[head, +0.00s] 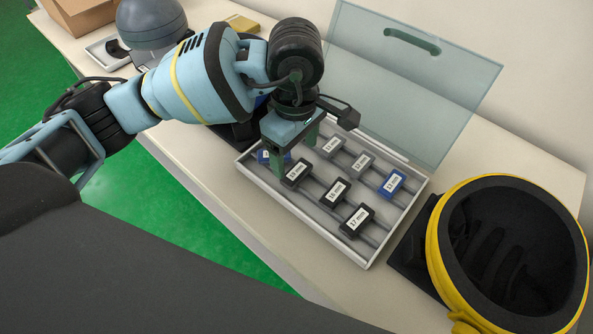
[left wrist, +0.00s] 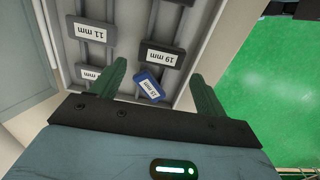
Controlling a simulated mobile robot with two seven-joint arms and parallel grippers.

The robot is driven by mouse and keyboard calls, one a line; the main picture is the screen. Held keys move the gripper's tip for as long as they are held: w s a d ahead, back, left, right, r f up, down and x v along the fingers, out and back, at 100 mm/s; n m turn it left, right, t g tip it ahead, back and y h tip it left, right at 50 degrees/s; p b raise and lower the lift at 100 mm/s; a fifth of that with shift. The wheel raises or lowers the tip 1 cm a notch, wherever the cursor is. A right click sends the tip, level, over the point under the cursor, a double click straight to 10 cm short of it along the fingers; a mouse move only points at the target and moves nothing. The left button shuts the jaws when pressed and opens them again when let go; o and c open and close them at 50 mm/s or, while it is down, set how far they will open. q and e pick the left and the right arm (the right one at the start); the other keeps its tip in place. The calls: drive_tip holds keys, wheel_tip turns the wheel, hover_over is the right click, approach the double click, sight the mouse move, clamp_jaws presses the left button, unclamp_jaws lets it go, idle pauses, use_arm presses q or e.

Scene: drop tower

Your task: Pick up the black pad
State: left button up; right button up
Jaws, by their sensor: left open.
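Three black pads lie in a tray (head: 302,221) in the head view. One (head: 296,172) is by my left gripper, one (head: 335,191) is in the middle, and one marked 17 mm (head: 357,218) is nearest the front. In the left wrist view, the black pad marked 19 mm (left wrist: 160,55) lies just beyond the fingertips. My left gripper (head: 296,150) is open, pointing down over the tray's left end; its green fingers also show in the left wrist view (left wrist: 158,76). A blue pad (left wrist: 149,87) lies turned askew between the fingers in that view, with nothing gripped. My right gripper is not in view.
Grey pads (head: 329,146) (head: 359,163) and a blue pad (head: 391,184) fill the tray's back row. The clear lid (head: 415,70) stands open behind. A yellow-rimmed black bin (head: 510,250) stands at right. A grey domed object (head: 150,25) is at back left.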

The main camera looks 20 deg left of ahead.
sight(295, 170)
use_arm(q)
drive_tip(key=shift+f, duration=2.4)
drive_tip(key=shift+c, duration=0.4)
drive_tip(key=c, duration=0.4)
drive_tip(key=shift+r, duration=0.1)
drive_tip(key=shift+r, duration=0.55)
wheel_tip(295, 170, up, 2)
drive_tip(key=shift+r, duration=0.25)
drive_tip(key=s, duration=0.5)
drive_tip(key=s+a, duration=0.1)
drive_tip(key=s, duration=0.4)
drive_tip(key=s+a+r+b, duration=0.1)
drive_tip(key=s, duration=0.5)
drive_tip(key=shift+a+r, duration=0.1)
drive_tip(key=shift+a, duration=0.1)
